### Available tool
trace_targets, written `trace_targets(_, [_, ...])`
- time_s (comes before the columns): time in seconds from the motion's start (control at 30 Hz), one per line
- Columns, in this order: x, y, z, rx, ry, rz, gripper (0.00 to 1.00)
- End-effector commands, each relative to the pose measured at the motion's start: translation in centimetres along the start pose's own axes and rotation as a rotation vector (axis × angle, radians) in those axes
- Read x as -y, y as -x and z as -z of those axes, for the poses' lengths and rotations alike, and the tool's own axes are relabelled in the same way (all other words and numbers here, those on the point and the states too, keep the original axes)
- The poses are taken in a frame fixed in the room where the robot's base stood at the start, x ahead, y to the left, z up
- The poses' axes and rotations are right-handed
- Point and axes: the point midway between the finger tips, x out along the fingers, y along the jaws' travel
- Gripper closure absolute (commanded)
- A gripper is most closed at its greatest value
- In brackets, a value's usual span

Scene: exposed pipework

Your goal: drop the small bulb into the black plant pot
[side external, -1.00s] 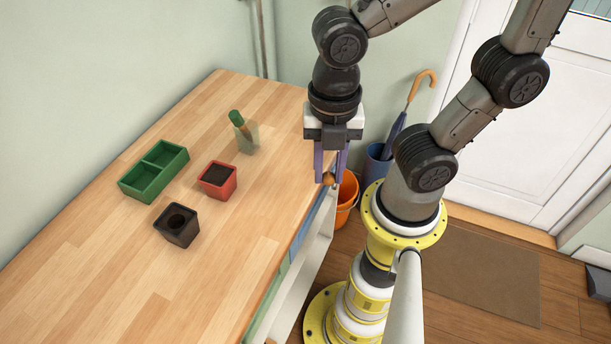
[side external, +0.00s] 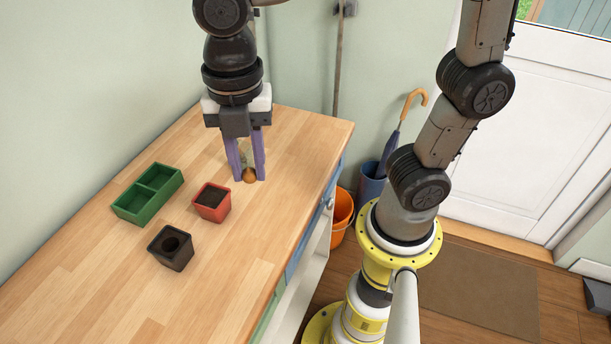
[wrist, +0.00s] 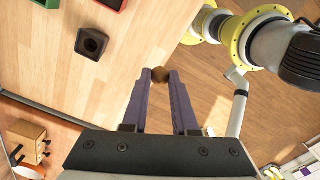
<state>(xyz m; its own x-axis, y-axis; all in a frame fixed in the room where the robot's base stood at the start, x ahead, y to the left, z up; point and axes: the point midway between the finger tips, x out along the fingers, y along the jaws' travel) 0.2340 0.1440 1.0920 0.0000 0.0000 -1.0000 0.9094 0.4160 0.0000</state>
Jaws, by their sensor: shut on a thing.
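The small brown bulb (side external: 249,175) is held between the purple fingertips of my gripper (side external: 249,179), which is shut on it. In the side view they hang to the right of the red pot, though the height above the bench is hard to judge. The bulb also shows in the wrist view (wrist: 160,75) between the tips of my gripper (wrist: 160,72). The black plant pot (side external: 171,249) stands upright on the bench, to the lower left of my gripper, with a dark hollow in its top. It also shows in the wrist view (wrist: 91,43), left of the bulb.
A red pot (side external: 212,204) filled with dark soil stands between my gripper and the black pot. A green two-part tray (side external: 148,193) lies to its left. A glass jar is mostly hidden behind my fingers. The wooden bench (side external: 105,290) is clear in front.

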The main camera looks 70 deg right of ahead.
Motion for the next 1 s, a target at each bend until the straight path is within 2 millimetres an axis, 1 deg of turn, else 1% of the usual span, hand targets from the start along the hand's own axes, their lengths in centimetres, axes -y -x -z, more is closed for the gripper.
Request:
trace_targets(0.03, [-2.0,0.4,0.1,0.000,0.000,0.003,1.00])
trace_targets(0.1, [-4.5,0.8,0.2,0.000,-0.001,0.004,1.00])
trace_targets(0.17, [-6.5,1.0,0.2,0.000,-0.003,0.004,1.00])
trace_targets(0.2, [-7.9,1.0,0.2,0.000,-0.005,0.004,1.00])
trace_targets(0.3, [-10.9,0.7,0.2,0.000,-0.010,0.004,1.00])
trace_targets(0.4, [-13.4,-0.1,0.1,0.000,-0.016,0.004,1.00])
trace_targets(0.5, [-15.1,-1.2,-0.1,0.000,-0.023,0.004,1.00])
trace_targets(0.6, [-15.8,-2.5,-0.3,0.000,-0.028,0.003,1.00])
trace_targets(0.87, [-15.8,-4.7,-0.4,0.000,-0.032,0.003,1.00])
trace_targets(1.0, [-15.8,-6.2,-0.4,0.000,-0.032,0.004,1.00])
